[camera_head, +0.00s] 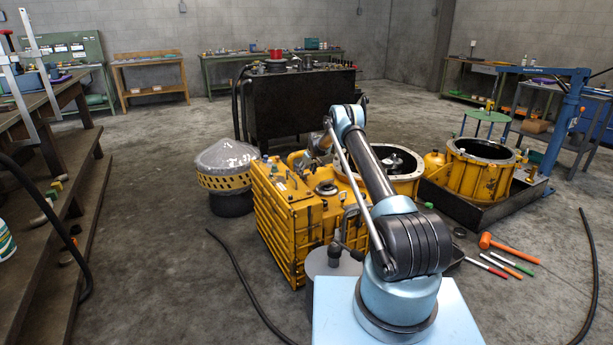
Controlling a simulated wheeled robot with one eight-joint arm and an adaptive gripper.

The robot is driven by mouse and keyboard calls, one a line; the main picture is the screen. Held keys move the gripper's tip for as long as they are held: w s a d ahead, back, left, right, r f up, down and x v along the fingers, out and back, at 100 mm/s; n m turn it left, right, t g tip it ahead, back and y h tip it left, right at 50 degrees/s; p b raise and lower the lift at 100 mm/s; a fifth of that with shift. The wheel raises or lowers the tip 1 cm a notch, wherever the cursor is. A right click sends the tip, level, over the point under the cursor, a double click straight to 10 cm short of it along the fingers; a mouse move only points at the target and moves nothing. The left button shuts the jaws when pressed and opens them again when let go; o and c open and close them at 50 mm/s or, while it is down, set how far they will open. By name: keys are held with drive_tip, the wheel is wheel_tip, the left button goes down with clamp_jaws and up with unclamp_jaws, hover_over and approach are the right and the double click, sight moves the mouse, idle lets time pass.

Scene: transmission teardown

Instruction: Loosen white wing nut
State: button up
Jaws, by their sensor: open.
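I cannot make out a white wing nut for sure in the head view. The yellow gearbox housing (285,222) stands on the floor in the middle, with fittings on its top. Behind it is a round yellow casing (408,184) with its top open, and a pale metal part (393,160) shows inside. My arm rises in front and bends over the housing. The far end of my arm with my gripper (318,147) is small and partly hidden behind my elbow. It is above the back of the housing, open. I cannot tell whether it touches anything.
A wrapped dome (226,160) stands left of the housing. A second yellow ring (480,168) sits in a dark tray (515,198) at right. An orange mallet (507,246) and several tools lie on the floor. Black hoses cross the floor; a wooden bench (52,95) lines the left.

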drive_tip(key=v, duration=1.1)
drive_tip(key=shift+s+r, duration=0.15)
drive_tip(key=shift+r, duration=0.1)
drive_tip(key=shift+d, duration=0.1)
